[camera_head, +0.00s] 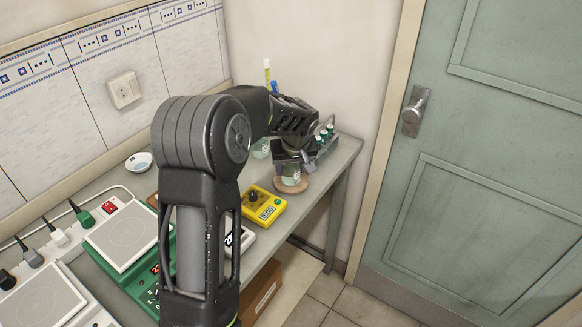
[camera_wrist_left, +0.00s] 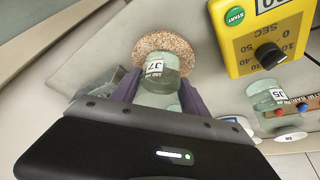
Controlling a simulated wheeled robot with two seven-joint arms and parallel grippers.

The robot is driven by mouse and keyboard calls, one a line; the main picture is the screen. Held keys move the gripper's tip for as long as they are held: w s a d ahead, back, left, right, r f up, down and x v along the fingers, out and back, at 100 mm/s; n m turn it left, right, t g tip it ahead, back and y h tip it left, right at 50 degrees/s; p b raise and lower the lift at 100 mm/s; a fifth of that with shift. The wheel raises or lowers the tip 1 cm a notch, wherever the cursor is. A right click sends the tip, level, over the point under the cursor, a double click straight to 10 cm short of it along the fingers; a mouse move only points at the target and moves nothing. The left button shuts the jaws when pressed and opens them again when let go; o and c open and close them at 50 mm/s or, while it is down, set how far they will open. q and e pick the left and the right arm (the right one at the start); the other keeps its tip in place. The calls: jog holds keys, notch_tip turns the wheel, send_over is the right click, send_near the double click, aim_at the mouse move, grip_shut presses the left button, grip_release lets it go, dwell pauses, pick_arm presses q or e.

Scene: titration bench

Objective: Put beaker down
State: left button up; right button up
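A small clear glass beaker (camera_wrist_left: 160,72) with a white label shows in the left wrist view, between my left gripper's fingers (camera_wrist_left: 160,95). The fingers lie close against both sides of it. In the head view my left gripper (camera_head: 292,165) points down at the far end of the bench, with the beaker (camera_head: 291,179) below it. The beaker is upright over a round cork mat (camera_head: 304,186); it shows over the mat in the wrist view too (camera_wrist_left: 184,46). I cannot tell whether its base touches the mat. My right gripper is out of view.
A yellow timer (camera_head: 262,207) stands near the mat. Another glass vessel (camera_head: 261,149) and a rack with green-capped bottles (camera_head: 326,136) are close to the gripper. A green-based device (camera_head: 122,238) and a white dish (camera_head: 139,162) are nearer. The bench edge runs along the right.

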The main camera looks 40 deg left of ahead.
pick_arm(q)
jog(key=o, duration=0.4)
jog(key=shift+o, duration=0.2)
jog(key=b+v, duration=0.1)
jog(key=v, duration=1.1)
jog(key=shift+r, duration=0.25)
jog(key=shift+w+a, duration=0.1)
